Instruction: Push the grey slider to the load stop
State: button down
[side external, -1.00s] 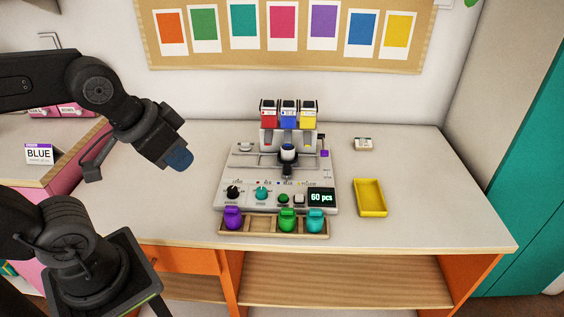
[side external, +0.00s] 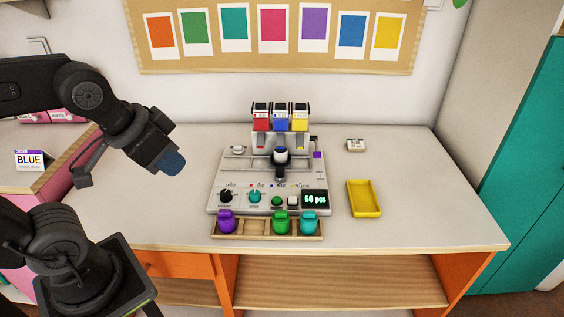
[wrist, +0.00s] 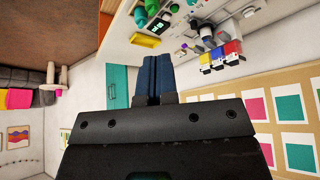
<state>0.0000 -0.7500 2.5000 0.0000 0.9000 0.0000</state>
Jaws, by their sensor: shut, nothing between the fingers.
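The grey bead machine (side external: 229,183) stands on the white table, with red, blue and yellow hoppers (side external: 281,117) at its back. A cross-shaped track runs over its top. A dark round carriage with a white band (side external: 281,156) sits at the middle of this track, below the hoppers, with a dark handle (side external: 280,173) in front. I cannot tell for sure which part is the grey slider, nor make out the load stop. My gripper (side external: 170,163) is shut and empty, in the air well left of the machine. Its blue fingers (wrist: 152,76) are together in the wrist view.
A wooden tray (side external: 254,227) with purple, green and teal jars lies along the machine's front. A BLUE card (side external: 29,160) stands far left. The table left of the machine is clear.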

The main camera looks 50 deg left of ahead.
jog(key=c, duration=1.8)
grip_release()
jog(key=shift+o, duration=0.6)
jog(key=shift+w+r, duration=0.1)
jog(key=o, duration=0.6)
jog(key=w+r+n, duration=0.1)
jog(key=w, duration=0.1)
jog(key=w+a+n+g, duration=0.1)
jog(key=w+n, duration=0.1)
jog(key=w, duration=0.1)
jog(key=w+r+n, duration=0.1)
jog(key=w, duration=0.2)
jog(key=shift+w+a+r, duration=0.2)
jog(key=shift+w+r, duration=0.05)
jog(key=shift+r, duration=0.05)
jog(key=shift+o, duration=1)
jog(key=w+a+f+n+g, duration=0.1)
jog(key=w+n, duration=0.3)
jog(key=w, duration=0.5)
jog(key=shift+w+a+n+g, duration=0.25)
jog(key=shift+a+n+g, duration=0.15)
jog(key=shift+a, duration=0.15)
jog(key=n+g, duration=0.3)
jog(key=n, duration=0.6)
send_over(280, 169)
notch_tip(280, 169, down, 14)
notch_tip(280, 169, down, 14)
jog(key=shift+r, duration=0.25)
jog(key=shift+c, duration=0.5)
grip_shut()
